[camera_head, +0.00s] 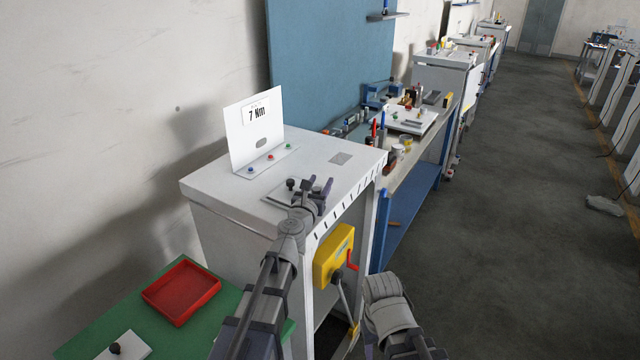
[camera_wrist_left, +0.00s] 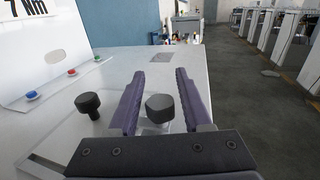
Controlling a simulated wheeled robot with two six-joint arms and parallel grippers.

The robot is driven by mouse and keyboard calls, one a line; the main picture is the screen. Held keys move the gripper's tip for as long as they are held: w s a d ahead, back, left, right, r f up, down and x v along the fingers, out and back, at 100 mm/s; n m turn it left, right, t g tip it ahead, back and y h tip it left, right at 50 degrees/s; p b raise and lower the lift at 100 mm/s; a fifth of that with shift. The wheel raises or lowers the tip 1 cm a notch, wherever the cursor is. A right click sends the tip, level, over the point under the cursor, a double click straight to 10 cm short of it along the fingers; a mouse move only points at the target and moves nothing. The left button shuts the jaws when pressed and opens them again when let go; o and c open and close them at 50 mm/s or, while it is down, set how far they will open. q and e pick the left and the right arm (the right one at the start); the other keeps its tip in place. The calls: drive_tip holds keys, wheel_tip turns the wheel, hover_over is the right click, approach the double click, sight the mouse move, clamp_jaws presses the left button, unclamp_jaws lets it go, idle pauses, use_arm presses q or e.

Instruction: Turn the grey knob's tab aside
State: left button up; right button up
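The grey knob (camera_wrist_left: 160,107) shows in the left wrist view as a dark, many-sided head between the two fingers of my left gripper (camera_wrist_left: 158,100). The fingers are open, one on each side of it, with a small gap showing on both sides. I cannot make out its tab clearly. In the head view my left gripper (camera_head: 316,186) is over the front part of the white cabinet top (camera_head: 225,185), and its fingers mostly hide the grey knob. A black knob (camera_wrist_left: 88,103) stands just left of the left finger, and it also shows in the head view (camera_head: 291,184).
An upright white panel reading "7 Nm" (camera_head: 256,131) stands behind blue, red and green buttons (camera_head: 270,156). A yellow box (camera_head: 334,255) with a red lever (camera_head: 352,267) is on the cabinet's side. A red tray (camera_head: 182,291) lies on a green surface (camera_head: 233,300) at lower left.

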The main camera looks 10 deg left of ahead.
use_arm(q)
clamp_jaws()
